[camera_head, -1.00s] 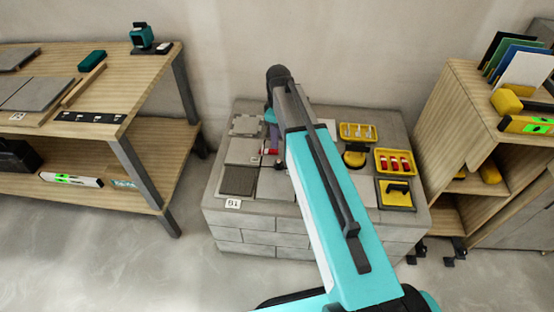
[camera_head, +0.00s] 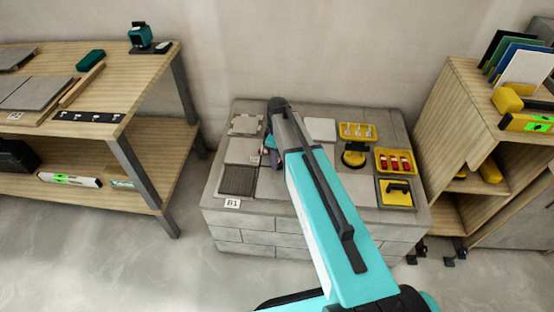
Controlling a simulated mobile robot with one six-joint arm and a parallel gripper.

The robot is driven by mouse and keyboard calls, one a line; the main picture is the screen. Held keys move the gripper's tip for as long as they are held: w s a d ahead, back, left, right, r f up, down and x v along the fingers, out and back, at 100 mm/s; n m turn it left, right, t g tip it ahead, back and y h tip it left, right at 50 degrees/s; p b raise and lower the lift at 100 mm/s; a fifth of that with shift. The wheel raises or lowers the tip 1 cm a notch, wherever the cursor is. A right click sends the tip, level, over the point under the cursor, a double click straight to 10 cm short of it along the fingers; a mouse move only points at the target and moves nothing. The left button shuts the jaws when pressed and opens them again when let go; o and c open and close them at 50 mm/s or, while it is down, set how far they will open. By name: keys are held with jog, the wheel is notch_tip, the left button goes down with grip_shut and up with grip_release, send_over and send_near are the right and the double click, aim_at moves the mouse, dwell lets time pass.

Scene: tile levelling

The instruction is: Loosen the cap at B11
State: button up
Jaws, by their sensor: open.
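The block platform (camera_head: 260,223) carries several tiles. A sign reading B1 (camera_head: 232,203) is at its front left, by a dark textured tile (camera_head: 238,180). A grey tile (camera_head: 243,150) lies behind that one, with a small white label (camera_head: 254,158) near its right edge. My gripper (camera_head: 272,155) is low over the tiles, just right of that label. It is small and partly covered by my arm, and nothing shows held in it. I cannot make out the cap at B11; my arm covers part of the tiles there.
A wooden workbench (camera_head: 150,72) stands left, a wooden shelf (camera_head: 455,130) right.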

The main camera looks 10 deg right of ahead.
jog(key=shift+f, duration=0.5)
jog(key=c, duration=1)
jog(key=shift+c, duration=0.2)
jog(key=shift+m+p, duration=0.4)
jog(key=shift+m, duration=0.4)
jog(key=o, duration=1)
jog(key=shift+o, duration=0.2)
jog(key=shift+r, duration=0.2)
